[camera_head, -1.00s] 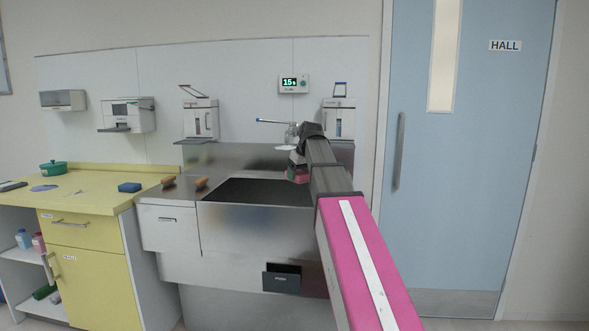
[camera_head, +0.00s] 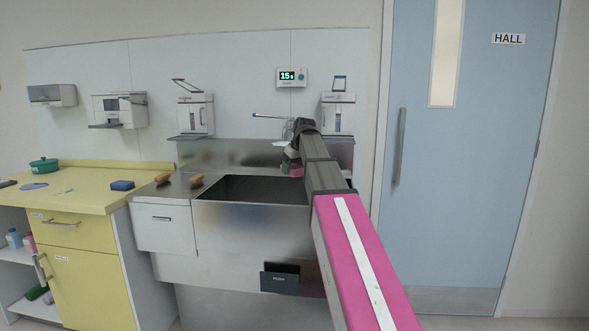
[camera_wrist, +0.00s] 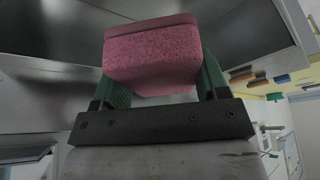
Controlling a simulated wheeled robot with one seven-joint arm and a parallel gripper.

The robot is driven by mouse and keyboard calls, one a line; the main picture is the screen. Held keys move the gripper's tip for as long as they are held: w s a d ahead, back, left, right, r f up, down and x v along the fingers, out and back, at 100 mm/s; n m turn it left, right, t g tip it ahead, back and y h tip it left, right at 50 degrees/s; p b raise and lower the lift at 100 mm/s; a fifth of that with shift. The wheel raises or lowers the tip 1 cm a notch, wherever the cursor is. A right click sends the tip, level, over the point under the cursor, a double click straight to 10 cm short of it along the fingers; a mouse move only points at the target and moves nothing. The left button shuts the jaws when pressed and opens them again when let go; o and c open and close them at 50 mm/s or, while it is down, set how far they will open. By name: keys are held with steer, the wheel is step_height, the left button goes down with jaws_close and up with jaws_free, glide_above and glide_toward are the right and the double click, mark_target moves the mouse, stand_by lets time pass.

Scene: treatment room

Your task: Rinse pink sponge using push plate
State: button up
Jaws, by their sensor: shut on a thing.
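My gripper (camera_wrist: 153,80) is shut on the pink sponge (camera_wrist: 153,55), with a green finger on each side in the wrist view. In the head view the sponge (camera_head: 292,171) is a small pink patch at the back of the steel sink (camera_head: 249,231), partly hidden by my arm. It is near the faucet, whose blue-tipped lever (camera_head: 270,115) points left. I cannot tell whether the sponge is directly below the spout. The dark push plate (camera_head: 280,279) is on the sink's front, low down. No water is visible.
A wall display (camera_head: 292,77) reads 15. A yellow counter (camera_head: 85,198) with a blue sponge (camera_head: 122,185) stands at the left. The blue hall door (camera_head: 460,150) is at the right.

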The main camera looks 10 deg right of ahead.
mark_target(294, 168)
steer(key=w+f, duration=0.2)
steer(key=w, duration=0.7)
steer(key=shift+w, duration=0.35)
steer(key=shift+s+d, duration=0.1)
steer(key=shift+s, duration=0.05)
stand_by(0.4)
steer(key=shift+s, duration=3.9)
steer(key=shift+s+r, duration=1.05)
steer(key=shift+s, duration=0.2)
steer(key=shift+s+r, duration=1)
steer(key=shift+s, duration=0.2)
